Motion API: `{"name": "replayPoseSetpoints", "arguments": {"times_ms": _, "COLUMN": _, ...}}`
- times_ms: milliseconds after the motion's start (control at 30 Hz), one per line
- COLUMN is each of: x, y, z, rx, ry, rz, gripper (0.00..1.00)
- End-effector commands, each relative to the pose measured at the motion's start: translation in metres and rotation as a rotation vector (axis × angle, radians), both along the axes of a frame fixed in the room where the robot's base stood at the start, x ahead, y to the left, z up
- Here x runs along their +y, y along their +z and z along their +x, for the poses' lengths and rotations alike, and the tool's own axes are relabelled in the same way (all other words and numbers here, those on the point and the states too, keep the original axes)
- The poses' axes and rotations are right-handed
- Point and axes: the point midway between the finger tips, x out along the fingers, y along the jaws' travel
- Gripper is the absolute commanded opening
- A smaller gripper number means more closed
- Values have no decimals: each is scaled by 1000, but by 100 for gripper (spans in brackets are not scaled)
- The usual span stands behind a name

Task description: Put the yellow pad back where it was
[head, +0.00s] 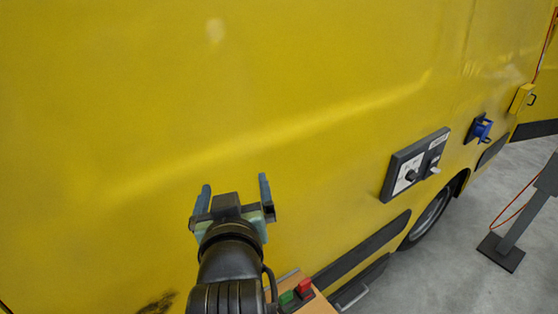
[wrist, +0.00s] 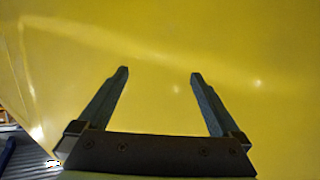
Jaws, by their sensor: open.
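My gripper (head: 235,184) is open and empty in front of the yellow side of a van (head: 110,90). In the wrist view its two fingers (wrist: 160,74) are spread with only yellow van body between and behind them. I cannot pick out a yellow pad for certain in either view. A small yellow block with a dark handle (head: 521,98) is on the van's side at the far right of the head view, well away from my gripper. I cannot tell whether it is the pad.
A dark panel with a knob and a switch (head: 391,190) and a blue holder (head: 481,128) are on the van's side. A wooden top (head: 318,304) bears a green block (head: 287,298) and a red block (head: 304,287). A grey post (head: 518,224) stands on open floor (head: 440,280) at right.

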Motion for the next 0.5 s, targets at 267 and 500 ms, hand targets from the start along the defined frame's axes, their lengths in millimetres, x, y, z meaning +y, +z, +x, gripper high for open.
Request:
{"name": "replayPoseSetpoints", "arguments": {"times_ms": 267, "x": -51, "y": 253, "z": -67, "rx": -717, "ry": -75, "rz": 148, "gripper": 100}}
{"name": "replayPoseSetpoints", "arguments": {"times_ms": 500, "x": -68, "y": 333, "z": -134, "rx": -1011, "ry": -81, "rz": 193, "gripper": 100}}
